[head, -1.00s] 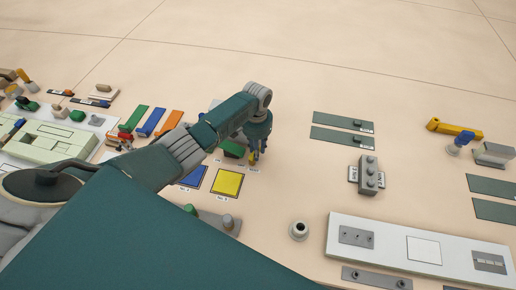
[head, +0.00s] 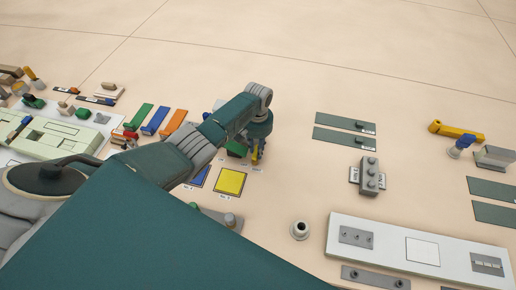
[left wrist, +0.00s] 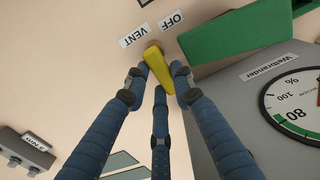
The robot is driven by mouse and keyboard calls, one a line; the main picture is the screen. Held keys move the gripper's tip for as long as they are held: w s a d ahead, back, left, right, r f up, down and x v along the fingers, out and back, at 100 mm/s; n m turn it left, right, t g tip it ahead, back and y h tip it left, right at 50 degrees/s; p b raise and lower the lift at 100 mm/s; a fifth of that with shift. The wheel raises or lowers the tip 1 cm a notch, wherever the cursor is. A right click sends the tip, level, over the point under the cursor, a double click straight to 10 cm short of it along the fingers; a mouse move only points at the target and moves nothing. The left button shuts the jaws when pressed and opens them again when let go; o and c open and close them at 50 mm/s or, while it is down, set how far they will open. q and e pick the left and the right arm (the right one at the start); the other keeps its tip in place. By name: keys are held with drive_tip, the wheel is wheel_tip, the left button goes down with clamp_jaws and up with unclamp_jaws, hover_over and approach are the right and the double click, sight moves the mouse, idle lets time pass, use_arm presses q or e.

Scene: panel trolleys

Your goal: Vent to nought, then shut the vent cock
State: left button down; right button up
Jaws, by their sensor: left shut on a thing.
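The vent cock has a yellow lever (left wrist: 160,66), with a VENT label (left wrist: 138,33) and an OFF label (left wrist: 172,20) near its pivot. My left gripper (left wrist: 162,92) is shut on this lever, with its blue-grey fingers around it. In the head view my left gripper (head: 257,146) reaches down over the yellow lever (head: 255,155), which is partly hidden. A gauge (left wrist: 296,106) at the right of the wrist view shows 80 and 100 marks; its needle is not visible. Which label the lever points to, I cannot tell. My right gripper is out of view.
A green bar (left wrist: 245,28) lies close beside the lever. A yellow square (head: 230,182) and a blue one stand nearer in the head view. A grey block with knobs (head: 369,176) and dark plates (head: 345,121) lie right; floor between is clear.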

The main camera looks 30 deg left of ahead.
use_arm(q)
drive_tip(key=shift+w, duration=0.1)
drive_tip(key=c, duration=1.5)
unclamp_jaws()
drive_tip(key=shift+o, duration=0.3)
drive_tip(key=shift+r, duration=4.05)
